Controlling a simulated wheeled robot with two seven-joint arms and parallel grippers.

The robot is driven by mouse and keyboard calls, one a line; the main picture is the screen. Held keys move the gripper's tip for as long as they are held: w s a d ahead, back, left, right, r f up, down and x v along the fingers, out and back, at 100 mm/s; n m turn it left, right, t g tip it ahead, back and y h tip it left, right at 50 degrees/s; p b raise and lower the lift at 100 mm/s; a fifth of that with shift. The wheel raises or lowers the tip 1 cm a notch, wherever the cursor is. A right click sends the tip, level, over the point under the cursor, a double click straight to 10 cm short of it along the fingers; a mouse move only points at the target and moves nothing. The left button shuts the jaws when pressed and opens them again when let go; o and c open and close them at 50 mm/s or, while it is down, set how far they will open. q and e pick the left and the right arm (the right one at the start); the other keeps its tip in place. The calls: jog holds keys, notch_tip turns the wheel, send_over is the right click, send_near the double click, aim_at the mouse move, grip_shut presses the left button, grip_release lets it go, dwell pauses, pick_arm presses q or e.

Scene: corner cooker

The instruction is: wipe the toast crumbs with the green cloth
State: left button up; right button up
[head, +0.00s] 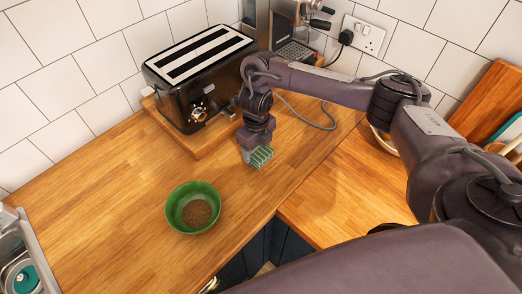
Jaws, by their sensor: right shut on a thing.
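The green cloth (262,157), a small folded piece with pale stripes, is at the tips of my right gripper (255,152). The gripper is shut on it and points down at the wooden counter (110,190), to the right of the toaster board. I cannot tell whether the cloth touches the counter. The toaster (199,78) is black with two long slots and stands at the back. I cannot make out any crumbs on the counter; some may be hidden under the cloth and gripper. My left gripper is not in view.
A green bowl (193,208) with brown contents stands in front of the gripper. The toaster is on a wooden board (190,143). A coffee machine (292,30), a socket (364,35) and a cable are behind. Counter at left is clear; the front edge drops off near the middle.

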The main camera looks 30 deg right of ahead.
aim_at(265, 156)
dwell(0.4)
jog(key=shift+s+d+r+p, duration=0.1)
jog(key=shift+s+d+p, duration=0.1)
jog(key=shift+s+p, duration=0.25)
jog(key=shift+s+d+p, duration=0.2)
jog(key=shift+s+p, duration=0.05)
jog(key=shift+s, duration=0.45)
jog(key=shift+f+b, duration=0.65)
jog(key=shift+b, duration=0.05)
dwell(0.4)
dwell(0.5)
jog(key=shift+s+d, duration=0.1)
jog(key=shift+s, duration=0.25)
